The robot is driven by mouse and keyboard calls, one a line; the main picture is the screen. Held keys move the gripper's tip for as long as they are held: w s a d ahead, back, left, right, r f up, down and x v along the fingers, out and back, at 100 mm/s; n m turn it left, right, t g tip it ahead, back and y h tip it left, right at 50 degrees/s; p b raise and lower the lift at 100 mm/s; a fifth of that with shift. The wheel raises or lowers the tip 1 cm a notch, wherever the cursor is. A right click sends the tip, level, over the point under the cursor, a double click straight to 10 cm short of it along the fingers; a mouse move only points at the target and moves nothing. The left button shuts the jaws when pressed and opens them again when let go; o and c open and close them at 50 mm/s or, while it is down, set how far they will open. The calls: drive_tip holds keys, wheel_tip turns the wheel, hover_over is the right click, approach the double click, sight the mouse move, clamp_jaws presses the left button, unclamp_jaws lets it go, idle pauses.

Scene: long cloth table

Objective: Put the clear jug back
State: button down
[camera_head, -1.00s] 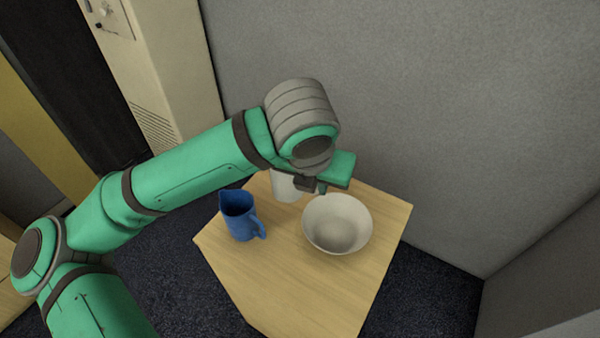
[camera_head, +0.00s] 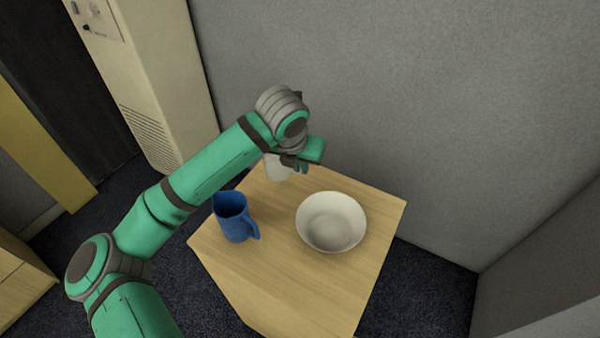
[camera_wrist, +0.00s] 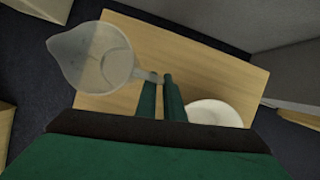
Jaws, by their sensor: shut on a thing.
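The clear jug (camera_head: 277,168) is whitish and see-through, at the far corner of the small wooden table, partly hidden by my gripper. In the wrist view the jug (camera_wrist: 90,60) is seen from above, its spout to the left and its handle between my fingers. My gripper (camera_head: 297,163) is shut on that handle, and its green fingers (camera_wrist: 161,80) show in the wrist view. The jug looks roughly upright. I cannot tell whether its base touches the table.
The wooden table (camera_head: 290,275) also bears a blue jug (camera_head: 233,218) at the left and a white bowl (camera_head: 331,222) at the right. The bowl (camera_wrist: 215,112) lies close to my fingers in the wrist view. A grey wall (camera_head: 400,90) stands behind. The table's front is clear.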

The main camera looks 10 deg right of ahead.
sight(300, 173)
drive_tip(key=shift+w+f, duration=0.4)
drive_tip(key=shift+f, duration=0.05)
drive_tip(key=shift+w+f, duration=0.15)
drive_tip(key=shift+f, duration=1.45)
drive_tip(key=shift+f, duration=0.2)
drive_tip(key=c, duration=1.9)
unclamp_jaws()
drive_tip(key=shift+o, duration=0.2)
drive_tip(key=shift+a, duration=0.1)
drive_tip(key=shift+r, duration=0.15)
drive_tip(key=v, duration=1.2)
drive_tip(key=shift+w, duration=0.1)
